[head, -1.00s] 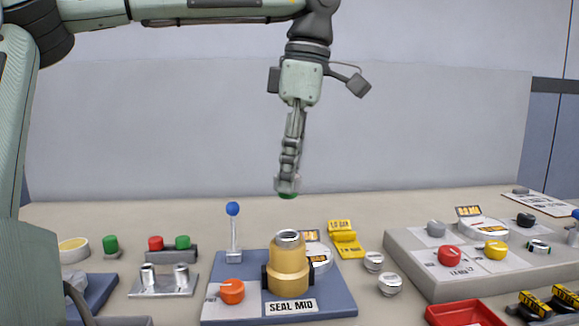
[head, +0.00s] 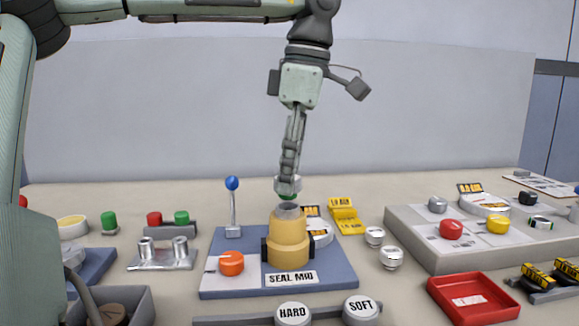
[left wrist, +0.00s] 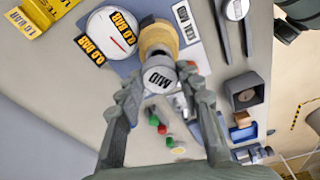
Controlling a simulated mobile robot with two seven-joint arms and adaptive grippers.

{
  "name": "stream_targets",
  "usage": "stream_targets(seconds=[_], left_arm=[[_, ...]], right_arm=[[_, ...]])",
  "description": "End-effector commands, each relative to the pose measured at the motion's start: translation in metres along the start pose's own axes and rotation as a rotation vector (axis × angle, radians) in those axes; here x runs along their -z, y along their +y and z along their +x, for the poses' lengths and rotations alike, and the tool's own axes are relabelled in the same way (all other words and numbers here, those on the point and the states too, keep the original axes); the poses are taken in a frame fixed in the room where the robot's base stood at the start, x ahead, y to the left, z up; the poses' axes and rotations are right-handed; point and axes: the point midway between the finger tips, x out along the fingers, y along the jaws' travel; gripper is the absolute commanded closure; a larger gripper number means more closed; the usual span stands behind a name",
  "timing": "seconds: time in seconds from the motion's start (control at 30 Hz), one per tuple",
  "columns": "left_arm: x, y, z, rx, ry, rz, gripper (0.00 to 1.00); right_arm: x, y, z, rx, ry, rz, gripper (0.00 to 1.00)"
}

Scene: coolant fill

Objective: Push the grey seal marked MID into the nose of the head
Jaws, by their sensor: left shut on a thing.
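The brass-coloured head (head: 288,240) stands upright on a blue plate labelled SEAL MID, with its grey nose (head: 288,210) facing up. My left gripper (head: 289,183) points down right above the nose. It is shut on the grey seal, whose green underside (head: 288,196) shows just over the nose. A small gap or light contact between them: I cannot tell which. In the left wrist view, the fingertips (left wrist: 162,88) grip the seal (left wrist: 160,79), its top reading MID, and it partly covers the head (left wrist: 158,38). My right gripper is not in view.
An orange knob (head: 231,263) and a blue-topped lever (head: 232,205) stand on the plate near the head. Seals marked HARD (head: 293,313) and SOFT (head: 361,307) lie in front. A red tray (head: 472,299) and a grey panel (head: 440,255) are to the right.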

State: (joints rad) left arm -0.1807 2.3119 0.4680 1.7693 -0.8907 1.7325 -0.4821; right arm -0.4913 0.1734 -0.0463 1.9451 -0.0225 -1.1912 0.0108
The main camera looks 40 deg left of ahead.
Motion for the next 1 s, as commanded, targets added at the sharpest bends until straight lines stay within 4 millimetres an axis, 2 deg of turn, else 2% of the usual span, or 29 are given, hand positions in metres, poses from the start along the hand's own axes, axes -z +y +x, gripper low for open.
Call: stream_targets(seconds=[1.0], left_arm=[[0.0001, -0.0001, 0.0011, 0.000, 0.001, 0.000, 0.89]], right_arm=[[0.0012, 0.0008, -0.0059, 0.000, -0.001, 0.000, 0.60]])
